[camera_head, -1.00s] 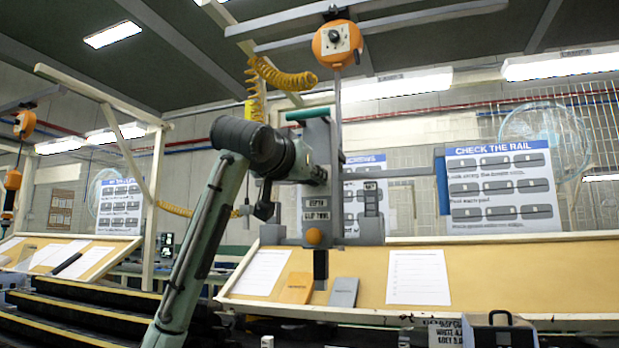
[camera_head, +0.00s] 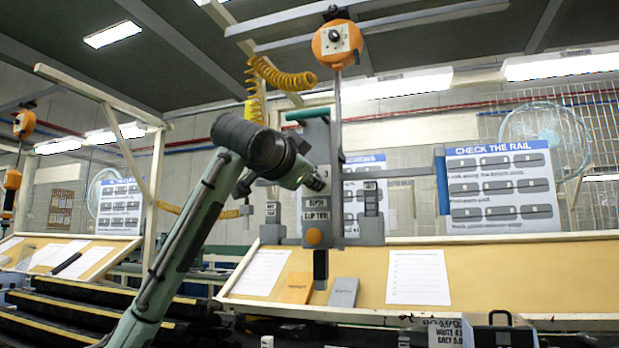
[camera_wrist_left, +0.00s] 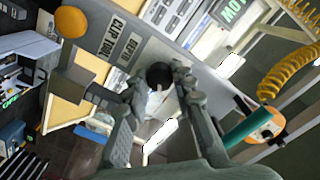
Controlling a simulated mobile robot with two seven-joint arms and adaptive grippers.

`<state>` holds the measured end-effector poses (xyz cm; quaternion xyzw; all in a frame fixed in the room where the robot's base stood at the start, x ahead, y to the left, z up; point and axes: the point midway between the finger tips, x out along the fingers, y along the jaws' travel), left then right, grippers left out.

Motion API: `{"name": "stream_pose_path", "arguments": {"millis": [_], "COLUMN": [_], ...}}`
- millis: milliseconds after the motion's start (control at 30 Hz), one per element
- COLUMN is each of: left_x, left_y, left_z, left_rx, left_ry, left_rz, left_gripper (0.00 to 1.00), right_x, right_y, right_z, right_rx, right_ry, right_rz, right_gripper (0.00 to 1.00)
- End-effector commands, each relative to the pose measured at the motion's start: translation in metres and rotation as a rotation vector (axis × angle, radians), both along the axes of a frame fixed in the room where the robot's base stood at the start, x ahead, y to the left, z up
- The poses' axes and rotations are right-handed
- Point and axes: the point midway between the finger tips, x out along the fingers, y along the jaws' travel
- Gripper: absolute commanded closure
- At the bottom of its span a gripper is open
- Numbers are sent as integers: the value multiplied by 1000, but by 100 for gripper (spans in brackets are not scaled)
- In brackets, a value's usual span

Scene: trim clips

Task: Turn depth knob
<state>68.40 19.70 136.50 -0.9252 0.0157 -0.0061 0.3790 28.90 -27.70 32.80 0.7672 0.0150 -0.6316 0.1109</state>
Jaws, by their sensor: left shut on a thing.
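The clip tool is a grey upright plate (camera_head: 318,150) hanging from an orange balancer (camera_head: 337,42). It carries "DEPTH" and "CLIP TOOL" labels and an orange round button (camera_head: 313,236). My left gripper (camera_head: 320,180) is at the plate's face, just above the "DEPTH" label, and hides the knob in the head view. In the left wrist view, the round black depth knob (camera_wrist_left: 159,75) lies between the fingertips of my left gripper (camera_wrist_left: 157,85), which is shut on it. The "DEPTH" label (camera_wrist_left: 130,47) is beside the knob. My right gripper is not in view.
A blue handle (camera_head: 442,182) sticks out on the tool's right arm. A green bar (camera_head: 307,114) tops the plate. A yellow coiled hose (camera_head: 283,76) hangs close by. A sloped board (camera_head: 480,275) with papers stands behind.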

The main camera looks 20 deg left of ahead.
Motion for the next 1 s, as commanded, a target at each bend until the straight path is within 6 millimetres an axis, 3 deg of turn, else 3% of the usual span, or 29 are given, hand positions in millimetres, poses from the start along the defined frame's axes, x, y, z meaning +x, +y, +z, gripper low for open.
{"name": "stream_pose_path", "arguments": {"millis": [533,567,700,1000], "left_x": [-1,-1,-1,-1], "left_y": [-1,-1,0,0], "left_z": [1,1,1,0], "left_rx": [25,25,24,23], "left_ry": [-4,-4,-4,-1], "left_rz": [-1,-1,-1,-1], "left_gripper": [100,72,54,54], "right_x": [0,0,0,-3], "right_y": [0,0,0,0], "right_z": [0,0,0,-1], "right_rx": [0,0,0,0], "right_ry": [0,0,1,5], "right_rz": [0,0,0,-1], "right_gripper": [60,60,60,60]}}
